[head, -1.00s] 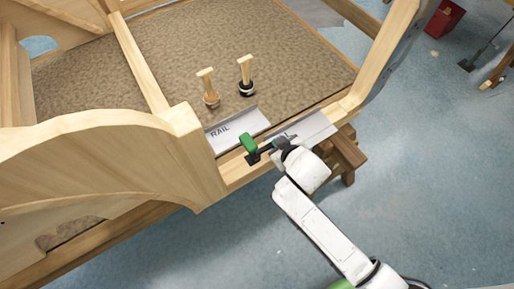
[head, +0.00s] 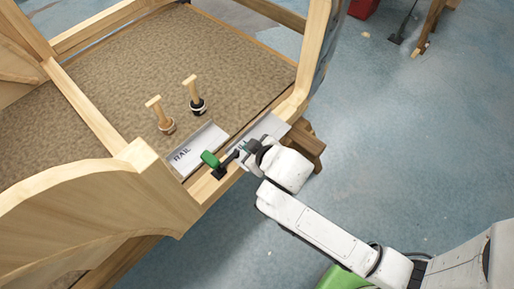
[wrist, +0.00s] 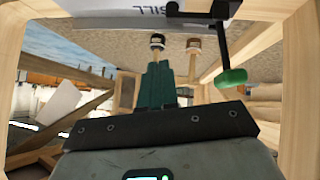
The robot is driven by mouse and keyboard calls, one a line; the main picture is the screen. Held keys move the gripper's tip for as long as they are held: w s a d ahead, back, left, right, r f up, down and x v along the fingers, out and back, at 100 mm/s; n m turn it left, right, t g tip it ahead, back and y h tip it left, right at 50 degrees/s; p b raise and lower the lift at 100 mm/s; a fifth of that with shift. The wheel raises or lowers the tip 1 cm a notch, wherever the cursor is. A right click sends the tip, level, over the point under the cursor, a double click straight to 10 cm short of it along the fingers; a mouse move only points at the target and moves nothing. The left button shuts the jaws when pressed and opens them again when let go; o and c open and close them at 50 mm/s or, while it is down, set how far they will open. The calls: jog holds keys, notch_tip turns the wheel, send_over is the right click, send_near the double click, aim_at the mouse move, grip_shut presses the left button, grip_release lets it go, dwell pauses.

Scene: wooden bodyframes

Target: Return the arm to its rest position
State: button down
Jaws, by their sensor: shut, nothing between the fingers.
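My white arm reaches from the lower right in the head view to the near edge of the wooden frame. My gripper (head: 246,147) is at its end, over a grey tray there. In the wrist view its dark green fingers (wrist: 158,86) are together with nothing between them. A clamp with a green handle (head: 210,159) and black bar sits on the frame's edge, just left of my gripper. It also shows in the wrist view (wrist: 231,78), to the right of the fingers and apart from them.
A grey tray marked RAIL (head: 200,149) lies beside the clamp. Two wooden-handled tools (head: 160,114) (head: 194,95) stand on the brown floor panel (head: 130,85). A curved wooden side panel (head: 95,205) rises at left. The blue floor (head: 430,150) at right is largely clear.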

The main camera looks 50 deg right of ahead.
jog(key=shift+d+v, duration=0.15)
jog(key=shift+v, duration=0.7)
jog(key=shift+d+v, duration=0.15)
jog(key=shift+v, duration=0.75)
jog(key=s+f+m+g+y, duration=0.1)
jog(key=s+f+g, duration=0.1)
jog(key=s+g, duration=0.2)
jog(key=s+f+m+g+y+b, duration=0.1)
jog(key=s+f+g, duration=0.2)
jog(key=s, duration=0.8)
jog(key=shift+d+f+g, duration=0.3)
jog(key=shift+f+g, duration=0.05)
jog(key=shift+g, duration=0.25)
